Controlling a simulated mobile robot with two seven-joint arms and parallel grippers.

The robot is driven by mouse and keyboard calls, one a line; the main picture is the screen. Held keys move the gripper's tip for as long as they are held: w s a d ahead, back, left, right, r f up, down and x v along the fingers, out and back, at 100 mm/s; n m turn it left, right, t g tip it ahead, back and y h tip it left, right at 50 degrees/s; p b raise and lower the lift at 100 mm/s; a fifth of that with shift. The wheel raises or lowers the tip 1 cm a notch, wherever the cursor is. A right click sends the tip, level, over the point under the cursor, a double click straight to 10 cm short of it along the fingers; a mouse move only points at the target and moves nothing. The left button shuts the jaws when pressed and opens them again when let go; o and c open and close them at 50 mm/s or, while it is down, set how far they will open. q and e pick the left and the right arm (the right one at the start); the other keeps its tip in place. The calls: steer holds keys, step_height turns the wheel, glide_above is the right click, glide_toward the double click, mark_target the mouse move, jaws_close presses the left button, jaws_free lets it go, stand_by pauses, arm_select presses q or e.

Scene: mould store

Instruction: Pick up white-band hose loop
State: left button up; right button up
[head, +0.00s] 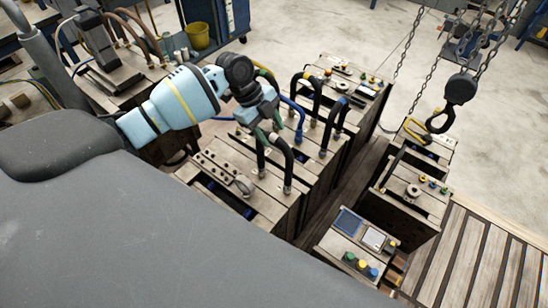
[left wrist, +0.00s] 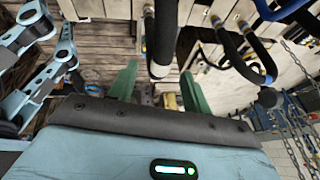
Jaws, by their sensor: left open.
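The hose loop (head: 286,168) nearest my left gripper is a black arch standing on a wooden mould block. In the left wrist view the hose shows between the fingers of the gripper (left wrist: 158,78). Whether they touch it I cannot tell. My right gripper is not in view.
Close behind stand a yellow-banded loop (head: 317,92), a blue-banded loop (head: 333,120) and a blue hose (head: 299,118). A chain hook (head: 440,119) hangs to the right. A control box (head: 345,243) stands at the front right. A gap separates the block rows.

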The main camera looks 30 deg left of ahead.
mark_target(273, 135)
arm_select(q)
steer(key=shift+x, duration=1.9)
steer(key=shift+a, duration=0.1)
steer(key=shift+c, duration=0.4)
steer(key=shift+w, duration=0.1)
jaws_close()
